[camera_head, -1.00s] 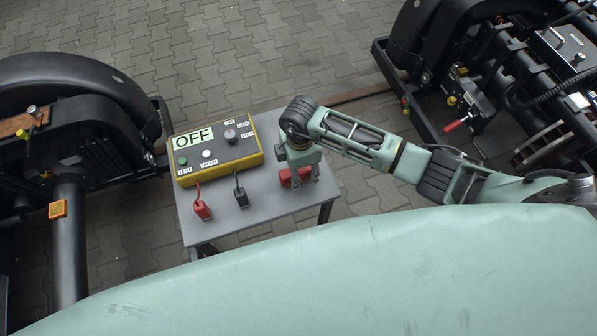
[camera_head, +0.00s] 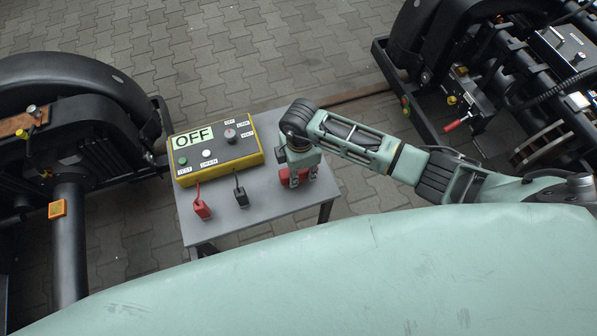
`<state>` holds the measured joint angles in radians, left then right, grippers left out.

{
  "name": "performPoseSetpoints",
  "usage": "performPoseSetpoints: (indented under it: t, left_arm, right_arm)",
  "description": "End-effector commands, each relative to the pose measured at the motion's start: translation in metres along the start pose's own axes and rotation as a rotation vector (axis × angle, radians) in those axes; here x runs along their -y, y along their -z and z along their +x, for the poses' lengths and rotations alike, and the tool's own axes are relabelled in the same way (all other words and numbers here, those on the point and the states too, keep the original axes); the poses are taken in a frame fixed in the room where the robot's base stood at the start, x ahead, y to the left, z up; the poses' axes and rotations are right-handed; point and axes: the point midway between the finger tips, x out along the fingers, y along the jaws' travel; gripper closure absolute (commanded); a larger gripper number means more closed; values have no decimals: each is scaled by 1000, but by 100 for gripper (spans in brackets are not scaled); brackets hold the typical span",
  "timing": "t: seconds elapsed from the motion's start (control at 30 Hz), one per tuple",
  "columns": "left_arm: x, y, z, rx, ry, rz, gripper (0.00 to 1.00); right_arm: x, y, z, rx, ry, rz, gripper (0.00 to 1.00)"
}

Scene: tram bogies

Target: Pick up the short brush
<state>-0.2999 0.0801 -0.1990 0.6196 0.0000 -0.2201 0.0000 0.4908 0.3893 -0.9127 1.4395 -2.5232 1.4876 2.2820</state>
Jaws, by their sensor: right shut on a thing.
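My right gripper (camera_head: 299,179) points down over the right side of a small grey table (camera_head: 263,218). It is shut on a red thing (camera_head: 290,181), taken to be the short brush, which shows in part between and beside the fingers. The gripper hides most of it, so its bristles and full shape cannot be made out. I cannot tell whether it touches the table top. My left gripper is not in view.
A yellow-edged box (camera_head: 216,149) reading OFF stands on the table's back left. A red clip (camera_head: 202,209) and a black clip (camera_head: 241,197) on leads lie in front. Bogies stand left (camera_head: 75,95) and right (camera_head: 425,50). Paving is free behind.

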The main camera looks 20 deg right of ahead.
Motion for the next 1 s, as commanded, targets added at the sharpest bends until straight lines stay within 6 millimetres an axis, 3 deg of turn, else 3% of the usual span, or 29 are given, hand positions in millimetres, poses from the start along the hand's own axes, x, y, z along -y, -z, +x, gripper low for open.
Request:
performPoseSetpoints:
  t: [0.33, 0.53, 1.0]
  left_arm:
    - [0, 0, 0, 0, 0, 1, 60]
    - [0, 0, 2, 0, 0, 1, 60]
    - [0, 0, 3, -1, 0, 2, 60]
  right_arm:
    - [-1, 0, -10, -1, -3, 0, 100]
    - [-2, 0, -43, -2, -6, -2, 100]
    - [67, -54, -90, 1, 0, 0, 100]
